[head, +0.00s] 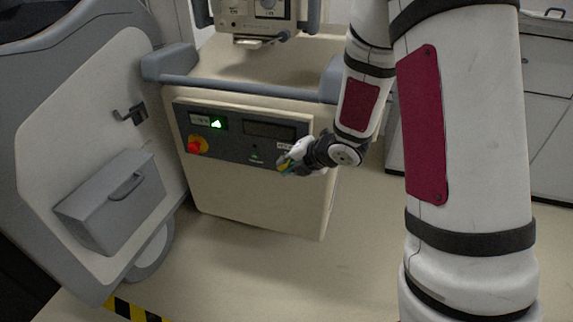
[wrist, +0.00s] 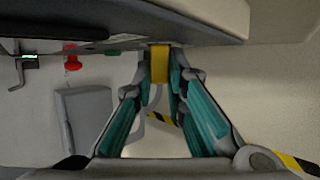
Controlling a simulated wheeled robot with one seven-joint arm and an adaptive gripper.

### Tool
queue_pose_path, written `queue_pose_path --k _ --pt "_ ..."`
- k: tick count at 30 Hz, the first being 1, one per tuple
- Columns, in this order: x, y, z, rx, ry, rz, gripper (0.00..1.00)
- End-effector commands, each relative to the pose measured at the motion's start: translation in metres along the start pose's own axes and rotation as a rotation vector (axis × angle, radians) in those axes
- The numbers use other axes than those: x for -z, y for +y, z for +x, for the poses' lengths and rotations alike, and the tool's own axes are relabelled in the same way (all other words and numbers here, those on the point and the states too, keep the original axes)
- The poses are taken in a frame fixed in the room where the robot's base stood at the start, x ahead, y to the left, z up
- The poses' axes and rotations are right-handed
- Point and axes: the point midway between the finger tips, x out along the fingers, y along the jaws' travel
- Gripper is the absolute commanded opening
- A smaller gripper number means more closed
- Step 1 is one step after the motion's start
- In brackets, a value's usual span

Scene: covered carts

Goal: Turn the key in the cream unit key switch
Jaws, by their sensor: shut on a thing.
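The cream unit (head: 260,200) stands in the middle of the head view, with a dark control panel (head: 228,133) across its upper front. My gripper (head: 286,166) is at the right end of this panel. In the wrist view my gripper (wrist: 160,78) has its teal-padded fingers closed on a yellow key piece (wrist: 160,62), one finger on each side. The key's far end meets the panel's edge region. The key switch itself is hidden behind the key and fingers, so I cannot tell its turn angle.
A red knob (head: 197,145) and a green lit switch (head: 217,124) sit at the panel's left. A grey-cream cart with a grey box (head: 112,200) stands at left. Cabinets (head: 548,110) are at right. Floor in front of the unit is clear.

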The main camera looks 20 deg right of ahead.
Motion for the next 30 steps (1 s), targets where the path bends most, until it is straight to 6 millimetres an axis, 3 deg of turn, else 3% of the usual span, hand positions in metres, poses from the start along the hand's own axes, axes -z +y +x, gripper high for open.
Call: queue_pose_path --k 1,6,17,30 --pt "-0.0077 -0.0020 -0.0012 -0.034 -0.017 0.020 0.00" --pt "-0.0080 -0.0023 -0.0010 -0.123 -0.017 0.053 0.00" --pt "-0.0078 -0.0021 -0.0010 -0.147 -0.017 0.061 0.00" --pt "-0.0073 -0.0068 -0.0003 -0.349 -0.018 0.143 0.00"
